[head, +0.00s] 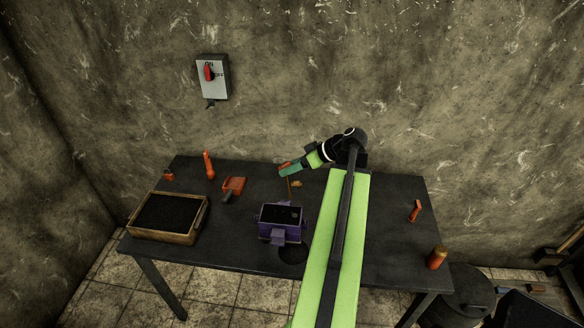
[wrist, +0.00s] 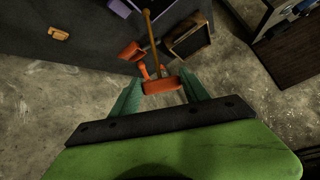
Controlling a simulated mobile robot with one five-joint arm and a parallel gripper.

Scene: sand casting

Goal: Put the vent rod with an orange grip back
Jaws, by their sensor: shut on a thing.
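My gripper (head: 289,170) is above the back middle of the table in the head view. It is shut on the orange grip of the vent rod (head: 289,187), whose thin brown shaft hangs down from the jaws. In the wrist view the orange grip (wrist: 163,84) sits crosswise between the green fingers, and its wooden-coloured shaft (wrist: 150,35) runs away towards the table. The head view does not clearly show whether the shaft's tip touches the table.
An orange item (head: 415,211) and an orange-brown cylinder (head: 437,257) stand right.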

